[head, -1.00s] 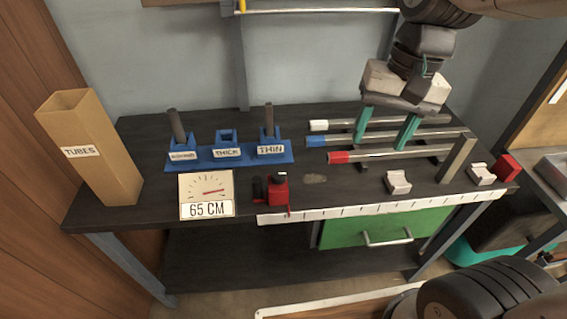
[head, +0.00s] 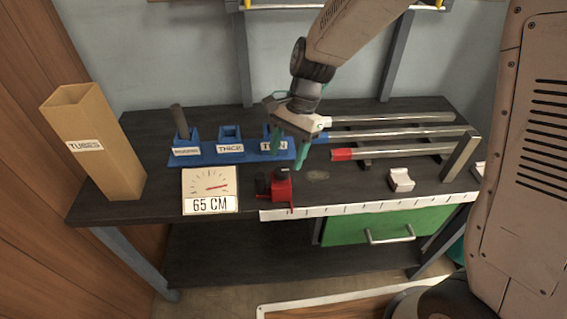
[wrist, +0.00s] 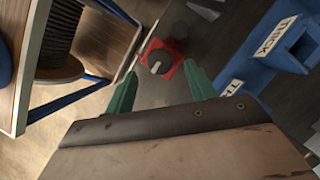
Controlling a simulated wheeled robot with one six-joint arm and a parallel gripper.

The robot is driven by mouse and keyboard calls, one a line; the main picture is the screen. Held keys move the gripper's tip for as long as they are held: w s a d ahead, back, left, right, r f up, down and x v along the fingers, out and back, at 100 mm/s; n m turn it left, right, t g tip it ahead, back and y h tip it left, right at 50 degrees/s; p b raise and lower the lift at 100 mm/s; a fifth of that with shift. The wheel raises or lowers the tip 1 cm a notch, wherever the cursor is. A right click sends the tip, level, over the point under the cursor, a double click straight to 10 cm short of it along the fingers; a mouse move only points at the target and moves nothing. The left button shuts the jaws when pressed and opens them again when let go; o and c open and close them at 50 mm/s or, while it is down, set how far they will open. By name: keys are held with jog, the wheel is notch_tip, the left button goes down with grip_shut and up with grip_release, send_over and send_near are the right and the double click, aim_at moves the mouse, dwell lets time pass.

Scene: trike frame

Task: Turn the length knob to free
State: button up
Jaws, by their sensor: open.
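A red block (head: 281,190) stands at the front of the dark bench, just right of the 65 CM dial sign. In the wrist view this red block (wrist: 174,70) carries a round dark grey knob (wrist: 158,62) with a light pointer mark. I cannot read any lettering by the knob. My gripper (head: 289,149) is open and empty, its green fingers pointing down above and slightly behind the red block. In the wrist view the knob lies between and beyond the fingertips, apart from them.
Blue holders (head: 230,151) stand behind, with a dark tube (head: 179,122) upright in the left one. Several metal tubes (head: 395,135) lie on rests to the right. A white scale strip (head: 365,208) runs along the front edge. A cardboard TUBES box (head: 95,150) stands at left.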

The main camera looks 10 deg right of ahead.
aim_at(282, 169)
jog(key=shift+x, duration=1.75)
jog(key=shift+c, duration=0.3)
jog(key=c, duration=0.9)
